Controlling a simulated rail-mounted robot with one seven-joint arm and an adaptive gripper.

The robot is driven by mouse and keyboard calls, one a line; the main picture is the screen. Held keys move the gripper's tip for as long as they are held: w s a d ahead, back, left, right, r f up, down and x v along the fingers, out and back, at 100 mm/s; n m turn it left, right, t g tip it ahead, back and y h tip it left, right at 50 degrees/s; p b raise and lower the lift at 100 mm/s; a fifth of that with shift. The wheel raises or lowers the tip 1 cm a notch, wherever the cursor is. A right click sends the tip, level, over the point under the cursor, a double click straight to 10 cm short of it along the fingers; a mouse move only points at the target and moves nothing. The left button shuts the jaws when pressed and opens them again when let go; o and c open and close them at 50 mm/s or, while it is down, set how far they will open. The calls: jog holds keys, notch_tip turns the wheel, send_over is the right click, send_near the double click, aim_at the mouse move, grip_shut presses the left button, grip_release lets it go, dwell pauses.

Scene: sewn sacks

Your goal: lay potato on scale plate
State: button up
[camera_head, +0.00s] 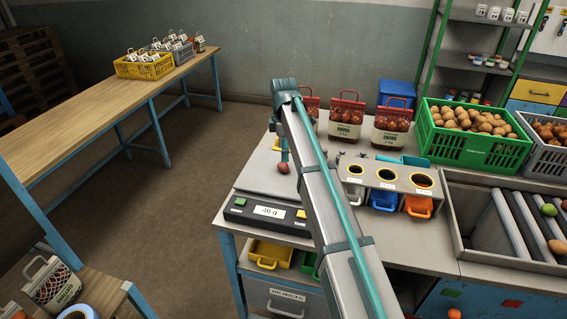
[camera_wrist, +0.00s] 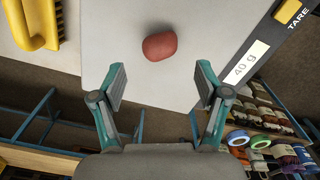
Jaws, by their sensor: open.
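A reddish potato (camera_head: 283,169) lies on the light grey scale plate (camera_head: 262,184) at the left end of the worktable. In the wrist view the potato (camera_wrist: 162,43) rests on the plate (camera_wrist: 112,38), just beyond my fingertips. My gripper (camera_wrist: 160,84) is open and empty, with a finger to each side and clear space between it and the potato. In the head view my gripper (camera_head: 284,152) is just above the potato, partly hidden by my arm. The scale display (camera_wrist: 246,64) shows 40 g.
A green crate of potatoes (camera_head: 473,147) stands at the back right, beside red-topped bags of onions (camera_head: 345,120). A sorting box with round holes (camera_head: 388,178) is right of my arm. A yellow brush (camera_wrist: 35,28) lies beside the plate in the wrist view.

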aim_at(283, 164)
notch_tip(283, 164, up, 6)
jog(key=b, duration=0.1)
dwell(0.4)
